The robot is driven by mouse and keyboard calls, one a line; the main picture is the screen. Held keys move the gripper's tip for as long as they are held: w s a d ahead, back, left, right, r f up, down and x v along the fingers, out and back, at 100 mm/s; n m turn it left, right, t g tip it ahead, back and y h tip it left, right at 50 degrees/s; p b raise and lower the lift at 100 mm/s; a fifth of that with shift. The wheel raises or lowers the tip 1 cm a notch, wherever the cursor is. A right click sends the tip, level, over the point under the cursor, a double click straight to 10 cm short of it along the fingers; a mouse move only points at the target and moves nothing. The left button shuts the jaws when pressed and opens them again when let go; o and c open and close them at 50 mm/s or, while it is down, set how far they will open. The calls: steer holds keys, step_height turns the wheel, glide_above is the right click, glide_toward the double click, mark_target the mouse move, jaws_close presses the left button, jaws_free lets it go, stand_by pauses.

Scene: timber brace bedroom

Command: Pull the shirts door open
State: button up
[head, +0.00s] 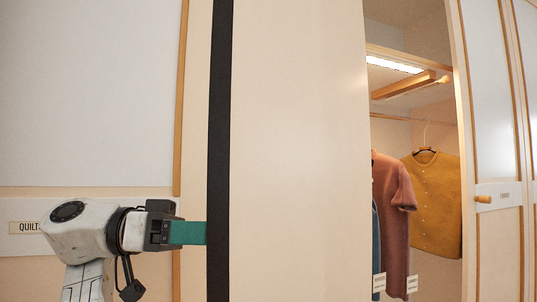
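A pale cream door panel (300,150) with a black edge strip (219,150) stands swung out in the middle of the head view. I take it for the shirts door; no name on it shows. To its right the wardrobe opening shows a rust-pink garment (392,215) and a mustard garment (434,203) hanging inside. My gripper (190,233) is at the lower left, its green finger reaching right to the black edge. The finger's end meets or passes behind that edge. Whether it touches, and any handle on the door's far side, are hidden.
A closed door with a label reading QUILTS (26,228) fills the left, behind my arm. Another closed door (495,90) with a small wooden knob (483,199) stands right of the opening. A lit strip (394,65) and hanging rail show inside the wardrobe.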

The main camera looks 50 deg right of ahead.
mark_target(238, 175)
steer(key=s+r, duration=0.1)
steer(key=r, duration=0.1)
steer(key=s+r+p, duration=0.1)
steer(key=s+r, duration=0.1)
steer(key=r, duration=0.1)
steer(key=s+r+p, duration=0.1)
steer(key=s+r, duration=0.1)
steer(key=r, duration=0.1)
steer(key=shift+s+r, duration=0.15)
steer(key=shift+s, duration=0.1)
steer(key=s+a+r+p, duration=0.1)
steer(key=s+r, duration=0.2)
steer(key=s, duration=0.5)
steer(key=shift+s+r+p, duration=0.15)
steer(key=shift+s+p, duration=0.15)
steer(key=shift+p, duration=0.05)
